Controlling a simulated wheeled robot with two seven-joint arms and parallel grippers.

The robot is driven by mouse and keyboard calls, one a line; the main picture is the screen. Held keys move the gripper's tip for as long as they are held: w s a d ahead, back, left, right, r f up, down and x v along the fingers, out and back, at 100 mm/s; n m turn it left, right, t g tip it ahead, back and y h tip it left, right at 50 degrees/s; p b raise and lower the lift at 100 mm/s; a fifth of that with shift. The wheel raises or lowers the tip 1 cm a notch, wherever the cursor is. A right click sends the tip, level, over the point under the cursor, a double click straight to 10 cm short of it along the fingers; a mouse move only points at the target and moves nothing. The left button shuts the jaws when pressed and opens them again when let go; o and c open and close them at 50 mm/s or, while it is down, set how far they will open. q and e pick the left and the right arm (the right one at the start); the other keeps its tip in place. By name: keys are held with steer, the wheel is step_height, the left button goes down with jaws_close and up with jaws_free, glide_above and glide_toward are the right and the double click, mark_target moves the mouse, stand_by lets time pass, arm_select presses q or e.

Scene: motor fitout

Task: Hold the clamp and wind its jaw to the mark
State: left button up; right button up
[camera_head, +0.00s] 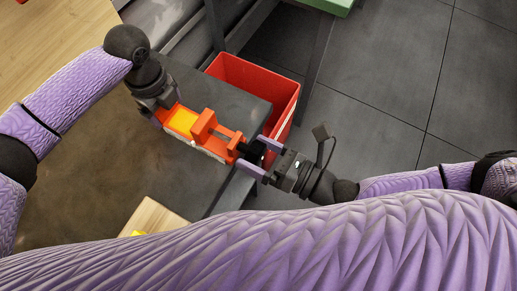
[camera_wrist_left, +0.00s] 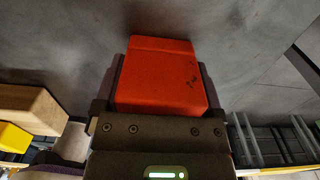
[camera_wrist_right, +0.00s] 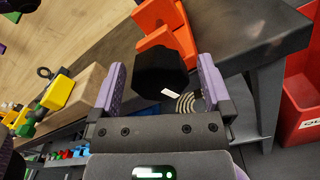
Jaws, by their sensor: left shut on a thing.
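The clamp (camera_head: 203,127) is orange-red with a yellow patch on top and lies near the edge of the dark table. My left gripper (camera_head: 165,112) is shut on the end of its body. In the left wrist view the orange block (camera_wrist_left: 160,75) fills the space between the fingers. A black knob (camera_wrist_right: 160,72) with a small white mark sits at the clamp's other end. My right gripper (camera_wrist_right: 160,85) is open, with one finger to each side of the knob. Gaps show between the fingers and knob. A jaw mark cannot be made out.
A red bin (camera_head: 258,82) stands on the floor beyond the dark table (camera_head: 100,195). A wooden block (camera_head: 155,217) lies at the table's near side, with a yellow piece by it. Grey tiled floor is clear to the right.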

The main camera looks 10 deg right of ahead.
steer(key=v, duration=1.2)
stand_by(0.3)
